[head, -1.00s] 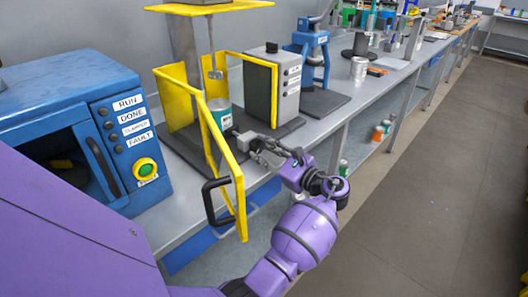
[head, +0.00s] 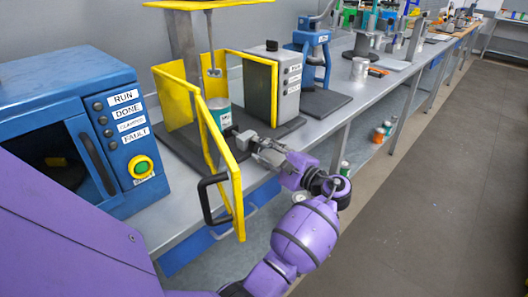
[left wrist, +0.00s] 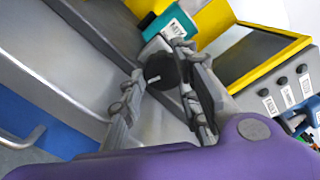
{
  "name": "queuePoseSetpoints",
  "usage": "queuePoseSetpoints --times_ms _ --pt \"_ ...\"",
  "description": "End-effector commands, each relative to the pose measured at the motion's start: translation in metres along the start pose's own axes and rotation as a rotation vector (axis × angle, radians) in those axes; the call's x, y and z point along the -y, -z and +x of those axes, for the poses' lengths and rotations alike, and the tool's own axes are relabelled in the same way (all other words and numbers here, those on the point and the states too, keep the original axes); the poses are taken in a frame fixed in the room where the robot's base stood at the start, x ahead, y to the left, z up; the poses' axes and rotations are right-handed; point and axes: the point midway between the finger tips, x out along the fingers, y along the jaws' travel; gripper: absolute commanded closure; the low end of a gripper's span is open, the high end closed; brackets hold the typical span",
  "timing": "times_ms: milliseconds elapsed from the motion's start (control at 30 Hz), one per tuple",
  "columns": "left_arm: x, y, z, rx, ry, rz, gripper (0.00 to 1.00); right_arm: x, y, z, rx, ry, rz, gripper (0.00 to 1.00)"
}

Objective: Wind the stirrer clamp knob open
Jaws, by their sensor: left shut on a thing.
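The stirrer (head: 188,50) stands on the bench with a yellow top, a yellow-framed guard and a thin vertical shaft. A teal tin with a white label (head: 221,115) stands under the shaft; its teal side also shows in the left wrist view (left wrist: 170,22). The dark round clamp knob (left wrist: 163,71) with a pale mark sits between the fingers of my left gripper (left wrist: 160,90), which is shut on it. In the head view my left gripper (head: 247,141) is beside the tin, and the knob is mostly hidden there. My right gripper is not in view.
The yellow guard door (head: 236,185) with a black handle (head: 207,200) stands open close to my left arm. A grey control box (head: 262,88) is behind the gripper. A blue machine (head: 60,95) stands at left, a blue press (head: 312,50) further back. The aisle floor is clear.

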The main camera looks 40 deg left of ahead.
Motion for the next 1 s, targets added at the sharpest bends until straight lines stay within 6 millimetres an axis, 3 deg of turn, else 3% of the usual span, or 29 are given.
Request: queuePoseSetpoints --times_ms 33,367,400,533,1000 --pt "-0.0085 0.0018 -0.0004 -0.002 -0.014 0.007 0.96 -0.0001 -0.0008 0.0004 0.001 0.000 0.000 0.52" --pt "-0.0089 0.0019 -0.0006 -0.002 -0.014 0.006 0.96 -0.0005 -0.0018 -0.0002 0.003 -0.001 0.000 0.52" --pt "-0.0089 0.0019 -0.0006 -0.002 -0.014 0.006 0.69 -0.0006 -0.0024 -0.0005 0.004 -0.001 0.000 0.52" --pt "-0.0085 0.0020 -0.0006 -0.003 -0.013 0.006 0.54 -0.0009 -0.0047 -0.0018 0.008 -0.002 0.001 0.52" --pt "-0.0067 0.0018 -0.0006 -0.003 -0.011 0.018 0.54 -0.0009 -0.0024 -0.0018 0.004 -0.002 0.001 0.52"
